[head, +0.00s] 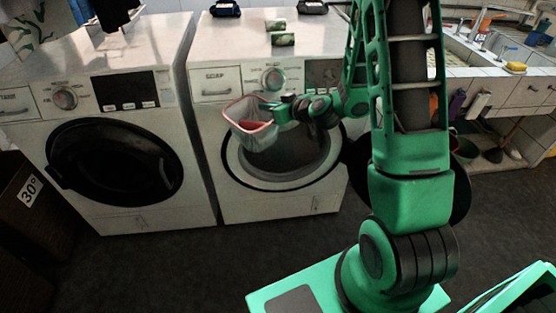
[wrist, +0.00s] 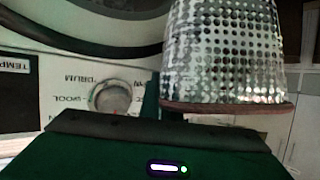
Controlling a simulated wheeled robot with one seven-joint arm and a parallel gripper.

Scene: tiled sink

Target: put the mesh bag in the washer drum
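The mesh bag (head: 247,127) is a pale see-through, basket-like thing with a pink rim and something red inside. My gripper (head: 276,112) is at its right edge and appears shut on it, holding it in the air; the exact finger contact is too small to see. In the wrist view the mesh bag (wrist: 222,55) is a silvery perforated wall with a dark reddish rim. The right washer (head: 222,178) has its round front opening uncovered. Its drum (head: 285,160) shows behind and below the bag and gripper. The bag is outside the drum.
A dark round door (head: 357,157) seems swung open to the right, partly behind my arm. The left washer (head: 115,205) has a dark closed door. Small green boxes (head: 283,39) lie on the right washer's top. A sink counter (head: 525,95) stands right. Dark floor (head: 170,270) is clear in front.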

